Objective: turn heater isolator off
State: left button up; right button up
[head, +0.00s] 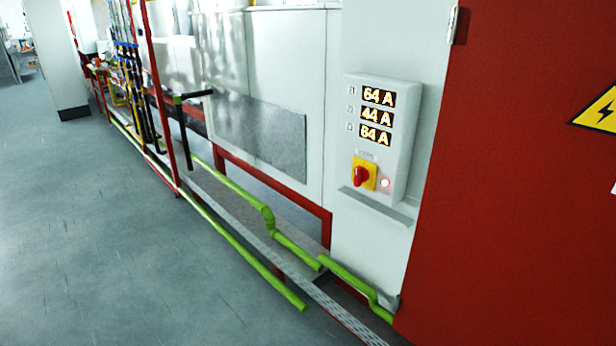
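The heater isolator is a red rotary handle (360,177) on a yellow square plate (369,168). It sits at the lower left of a pale grey wall box (402,150) in the right half of the head view. The exact angle of the handle is hard to read. A small lamp (385,183) beside it glows whitish red. Three lit displays above read 64 A (378,96), 44 A (376,117) and 84 A (375,135). Neither of my grippers shows in the head view.
A red cabinet (520,190) with a yellow warning triangle (600,110) stands right of the box. A small grey ledge (375,206) juts out under it. Green pipes (245,250) and a metal channel run low along the machine. The grey floor (110,250) at left is clear.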

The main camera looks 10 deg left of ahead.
aim_at(361, 175)
jog(key=i+j+z, duration=0.1)
jog(key=i+j, duration=0.15)
jog(key=i+j+z, duration=0.1)
jog(key=j, duration=0.4)
jog(key=i+j+z, duration=0.1)
jog(key=i+j, duration=0.4)
jog(key=j, duration=0.35)
jog(key=l+z, duration=0.05)
